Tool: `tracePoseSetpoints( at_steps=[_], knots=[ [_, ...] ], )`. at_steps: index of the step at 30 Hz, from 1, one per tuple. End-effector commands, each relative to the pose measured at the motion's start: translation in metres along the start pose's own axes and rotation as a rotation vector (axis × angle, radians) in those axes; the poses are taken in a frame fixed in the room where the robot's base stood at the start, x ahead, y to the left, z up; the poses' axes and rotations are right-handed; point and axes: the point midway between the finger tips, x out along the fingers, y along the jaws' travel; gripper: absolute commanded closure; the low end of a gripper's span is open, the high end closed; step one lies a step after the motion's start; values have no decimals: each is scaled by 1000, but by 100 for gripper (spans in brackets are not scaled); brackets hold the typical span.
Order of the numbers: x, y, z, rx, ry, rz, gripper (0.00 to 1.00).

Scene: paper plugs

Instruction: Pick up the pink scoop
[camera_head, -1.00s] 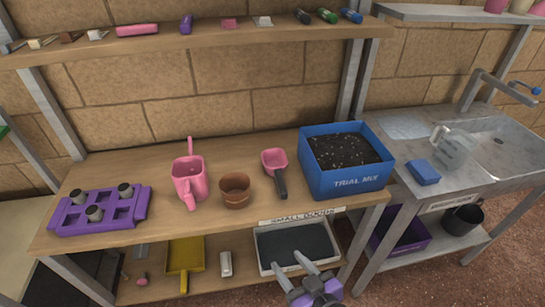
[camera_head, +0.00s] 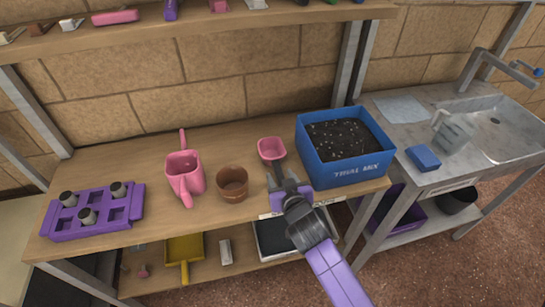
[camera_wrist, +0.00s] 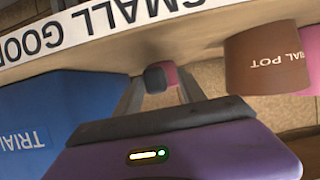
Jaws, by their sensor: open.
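The pink scoop (camera_head: 271,149) lies on the wooden bench top, its pink bowl toward the back and its dark handle pointing to the front edge. My gripper (camera_head: 282,182) is open at the front of the bench, at the handle, and hides part of it. In the wrist view, which is upside down, the dark handle end (camera_wrist: 155,78) shows between the tips of my gripper (camera_wrist: 160,90), with a little pink (camera_wrist: 170,72) behind it. I cannot tell whether the fingers touch the handle.
A blue soil box (camera_head: 345,175) stands close to the right of the scoop. A brown pot (camera_head: 232,184) and a pink watering can (camera_head: 183,175) stand to its left. A purple tray (camera_head: 95,213) is farther left. The signed bench edge (camera_wrist: 110,22) is near my gripper.

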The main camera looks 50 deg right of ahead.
Motion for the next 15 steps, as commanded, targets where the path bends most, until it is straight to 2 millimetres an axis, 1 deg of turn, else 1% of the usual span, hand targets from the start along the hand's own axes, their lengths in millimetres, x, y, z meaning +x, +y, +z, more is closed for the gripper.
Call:
tracePoseSetpoints(
  at_steps=[1, 3, 6, 9, 15],
  knots=[
    [8, 1, -3, 0, 0, 1, 53],
    [18, 1, -3, 1, 1, 1, 53],
    [29, 1, -2, 0, 0, 1, 53],
    [35, 1, -1, 0, 0, 0, 53],
    [35, 1, 0, 0, 0, -1, 53]
  ],
)
